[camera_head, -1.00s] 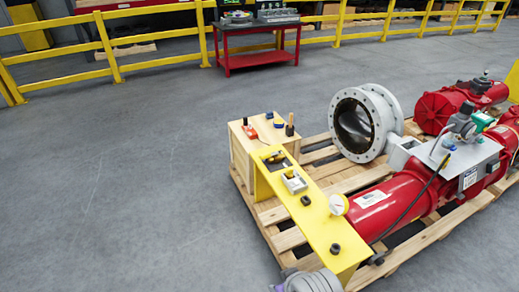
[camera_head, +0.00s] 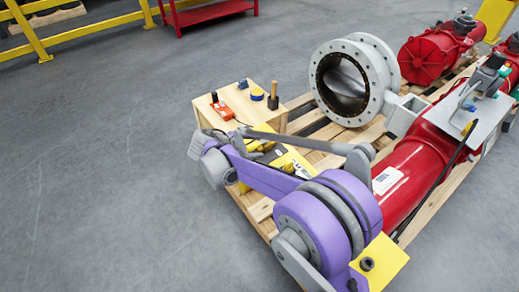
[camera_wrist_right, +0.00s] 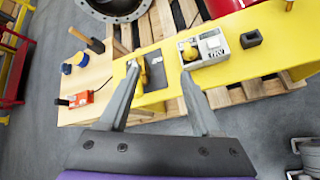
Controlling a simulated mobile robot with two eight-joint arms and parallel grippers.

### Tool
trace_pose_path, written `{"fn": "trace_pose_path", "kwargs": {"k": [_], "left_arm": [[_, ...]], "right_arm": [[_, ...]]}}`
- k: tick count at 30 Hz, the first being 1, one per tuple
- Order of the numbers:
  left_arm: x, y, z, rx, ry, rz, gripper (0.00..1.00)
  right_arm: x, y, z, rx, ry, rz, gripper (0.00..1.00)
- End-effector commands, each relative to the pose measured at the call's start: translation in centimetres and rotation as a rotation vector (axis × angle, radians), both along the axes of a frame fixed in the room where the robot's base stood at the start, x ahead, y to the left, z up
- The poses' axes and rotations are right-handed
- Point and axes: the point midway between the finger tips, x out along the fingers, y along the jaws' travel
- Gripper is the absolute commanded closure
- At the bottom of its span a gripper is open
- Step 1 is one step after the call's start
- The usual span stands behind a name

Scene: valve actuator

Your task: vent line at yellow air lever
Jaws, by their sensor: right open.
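Nothing is between the fingers in a grip. In the head view my purple right arm covers much of the yellow bench, and the lever is hard to make out there. My left gripper is not in view.
Right of the plate is a grey box (camera_wrist_right: 206,48) with a yellow knob. A white flanged valve (camera_head: 385,85) and red actuator (camera_head: 405,172) occupy the pallet.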

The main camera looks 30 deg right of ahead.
Motion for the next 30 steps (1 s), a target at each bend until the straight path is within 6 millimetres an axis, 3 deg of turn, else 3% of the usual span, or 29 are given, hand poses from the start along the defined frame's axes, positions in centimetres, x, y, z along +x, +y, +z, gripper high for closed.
{"fn": "trace_pose_path", "kwargs": {"k": [1, 6, 10, 15, 23, 30], "left_arm": [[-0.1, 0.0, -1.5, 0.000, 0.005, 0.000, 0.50], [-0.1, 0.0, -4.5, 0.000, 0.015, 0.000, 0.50], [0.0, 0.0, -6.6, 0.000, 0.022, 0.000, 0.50], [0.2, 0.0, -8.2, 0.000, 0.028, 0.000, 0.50], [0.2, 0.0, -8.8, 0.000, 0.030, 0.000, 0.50], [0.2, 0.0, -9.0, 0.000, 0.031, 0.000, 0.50]], "right_arm": [[2.1, -0.3, -2.4, -0.076, 0.061, 0.036, 0.35], [7.4, -1.2, -7.9, -0.352, 0.286, 0.130, 0.35], [10.2, -1.1, -12.2, -0.537, 0.448, 0.166, 0.35], [11.8, -0.5, -16.0, -0.696, 0.595, 0.175, 0.35], [12.3, -0.7, -17.6, -0.770, 0.666, 0.169, 0.35], [12.7, -4.7, -17.5, -0.769, 0.666, 0.168, 0.35]]}}
